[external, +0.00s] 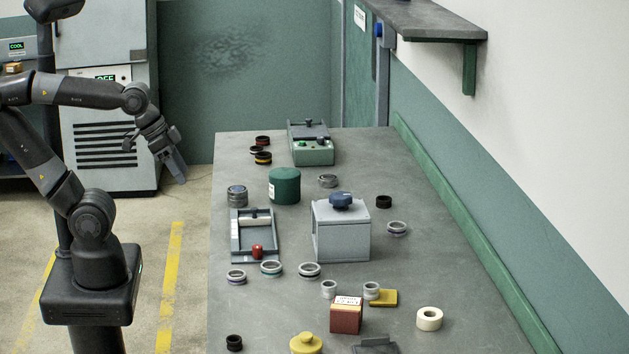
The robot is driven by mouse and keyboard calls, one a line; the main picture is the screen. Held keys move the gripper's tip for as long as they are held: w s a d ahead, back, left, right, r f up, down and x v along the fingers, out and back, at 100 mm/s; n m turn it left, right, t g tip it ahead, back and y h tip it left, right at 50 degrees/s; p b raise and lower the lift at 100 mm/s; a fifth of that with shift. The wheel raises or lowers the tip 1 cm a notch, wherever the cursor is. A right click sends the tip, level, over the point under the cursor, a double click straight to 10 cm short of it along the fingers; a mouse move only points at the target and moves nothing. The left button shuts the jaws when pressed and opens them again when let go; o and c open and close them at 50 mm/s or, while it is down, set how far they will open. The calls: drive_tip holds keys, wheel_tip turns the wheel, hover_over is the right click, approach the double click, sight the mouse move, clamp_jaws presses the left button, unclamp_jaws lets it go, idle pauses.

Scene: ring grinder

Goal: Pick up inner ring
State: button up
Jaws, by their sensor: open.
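Several rings lie on the grey workbench (400,285). Grey metal rings stand near the front: one with a dark band (237,277), one with a teal band (271,268) and one with a dark band (309,270). Others are a grey ring at the right (397,229), a grey ring farther back (328,181) and two small plain grey rings, one at the left (329,288) and one at the right (371,290). I cannot tell which is the inner ring. My gripper (180,178) hangs open and empty left of the bench's far end, apart from every ring.
A grey box with a blue knob (341,240), a frame with a red knob (257,225), a green cylinder (285,187) and a green device (313,153) crowd the bench. A red-brown box (345,317) and a tape roll (429,319) stand in front. The right side is mostly clear.

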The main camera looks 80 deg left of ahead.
drive_tip(key=w+d+r, duration=0.3)
drive_tip(key=w, duration=0.7)
drive_tip(key=g, duration=0.1)
hover_over(370, 285)
drive_tip(key=s, duration=0.4)
wheel_tip(370, 285, down, 13)
drive_tip(key=x, duration=1)
drive_tip(key=shift+s, duration=0.1)
drive_tip(key=shift+c, duration=0.3)
drive_tip(key=c, duration=1.1)
drive_tip(key=shift+c, duration=0.3)
